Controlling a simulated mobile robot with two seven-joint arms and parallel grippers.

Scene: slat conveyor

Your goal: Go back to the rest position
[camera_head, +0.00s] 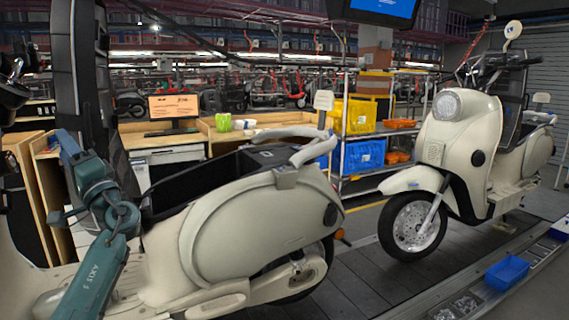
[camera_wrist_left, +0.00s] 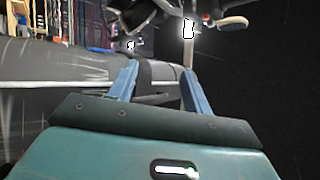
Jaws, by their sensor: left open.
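My left arm, teal, comes in from the lower left of the head view. It stands in front of the near cream scooter (camera_head: 230,235). My left gripper (camera_head: 66,145) is at the upper end of this arm, left of the scooter's seat opening. The left wrist view shows its two blue-grey fingers (camera_wrist_left: 160,90) apart, with nothing between them. My right gripper is not in view.
A second cream scooter (camera_head: 455,150) stands on the slat conveyor (camera_head: 370,285) at right. A blue tray (camera_head: 507,272) lies on the conveyor's side ledge. A rack holds a yellow crate (camera_head: 361,116) and blue bins. A wooden desk with a monitor (camera_head: 174,106) stands behind.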

